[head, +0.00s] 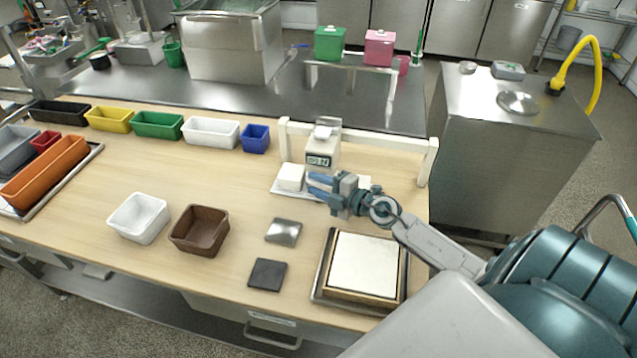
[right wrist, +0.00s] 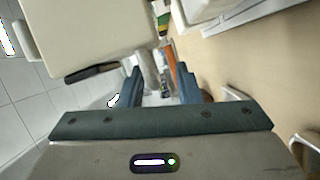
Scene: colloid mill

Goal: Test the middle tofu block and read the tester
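The tester (head: 321,152) is a pale upright device with a small dark display whose reading is too small to make out for sure. A white tray (head: 310,196) lies at its foot. One white tofu block (head: 290,177) sits on the tray's left part. My right gripper (head: 312,186) is in front of the tester, just right of that block, and hides the tray's middle, so I cannot see a middle block. Its blue fingers are apart; in the right wrist view the gap between the fingertips (right wrist: 160,88) looks empty. My left gripper is not in view.
A white bin (head: 138,218), brown bin (head: 199,231), metal plate (head: 284,232), dark pad (head: 267,274) and framed white board (head: 363,262) lie nearer the front. Coloured bins line the back left. A low white rail (head: 380,141) stands behind the tester.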

